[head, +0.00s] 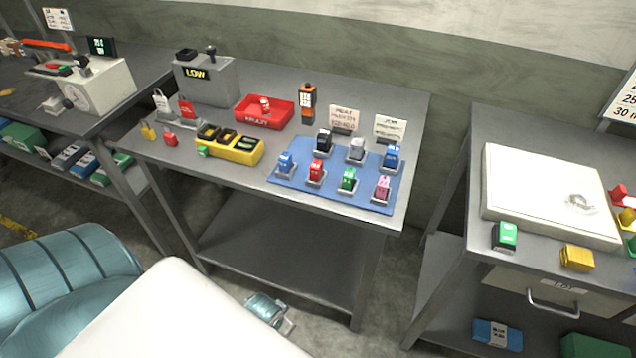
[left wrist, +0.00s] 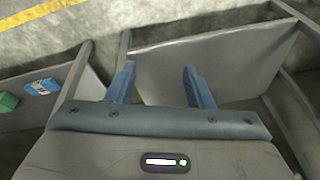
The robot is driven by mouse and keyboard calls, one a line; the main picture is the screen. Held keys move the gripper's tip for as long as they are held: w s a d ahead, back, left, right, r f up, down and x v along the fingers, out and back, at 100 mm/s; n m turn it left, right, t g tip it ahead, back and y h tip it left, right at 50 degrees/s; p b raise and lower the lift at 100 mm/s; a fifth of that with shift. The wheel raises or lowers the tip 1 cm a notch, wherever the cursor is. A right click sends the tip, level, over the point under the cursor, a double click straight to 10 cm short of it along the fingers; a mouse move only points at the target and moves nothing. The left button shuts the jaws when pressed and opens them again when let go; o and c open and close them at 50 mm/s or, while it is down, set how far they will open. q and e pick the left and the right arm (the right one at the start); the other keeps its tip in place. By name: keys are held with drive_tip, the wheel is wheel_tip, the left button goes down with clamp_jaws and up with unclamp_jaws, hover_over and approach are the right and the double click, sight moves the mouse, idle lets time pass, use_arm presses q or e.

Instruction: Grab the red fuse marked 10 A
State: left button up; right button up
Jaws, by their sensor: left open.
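A red fuse (head: 316,172) stands in the front row on a blue mat (head: 283,178) on the middle table, in the head view. Its marking is too small to read. Blue (head: 286,163), green (head: 348,180) and pink (head: 382,188) fuses share its row. Another red piece (head: 265,104) lies in a red tray (head: 252,119). My left gripper (left wrist: 155,72) is open and empty in the left wrist view, below table height by a grey shelf. The red fuse is not in that view. My right gripper is not in view.
Black (head: 324,142), grey (head: 356,150) and another blue fuse (head: 391,156) form the back row, with sign cards behind. A yellow holder (head: 240,148) and red and yellow padlocks are left of the mat. A gap separates the right table (head: 475,160).

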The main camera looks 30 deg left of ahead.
use_arm(q)
wheel_tip(320, 180, up, 12)
drive_tip(key=f+t, duration=0.1)
drive_tip(key=n+t+y, duration=0.3)
drive_tip(key=n+t, duration=0.1)
drive_tip(key=t, duration=0.9)
approach(319, 163)
drive_tip(key=f, duration=0.2)
drive_tip(key=shift+m, duration=0.3)
drive_tip(key=x, duration=0.2)
drive_tip(key=p+x, duration=0.2)
drive_tip(key=x, duration=0.1)
drive_tip(key=shift+w+a+r, duration=0.25)
drive_tip(key=shift+w+r, duration=0.1)
drive_tip(key=p+x, duration=0.2)
drive_tip(key=x, duration=0.3)
drive_tip(key=shift+a+p, duration=0.15)
drive_tip(key=shift+p, duration=0.25)
drive_tip(key=shift+w+f, duration=0.2)
drive_tip(key=shift+w, duration=0.1)
drive_tip(key=shift+s, duration=0.1)
drive_tip(key=c, duration=0.9)
clamp_jaws()
drive_tip(key=shift+r, duration=0.2)
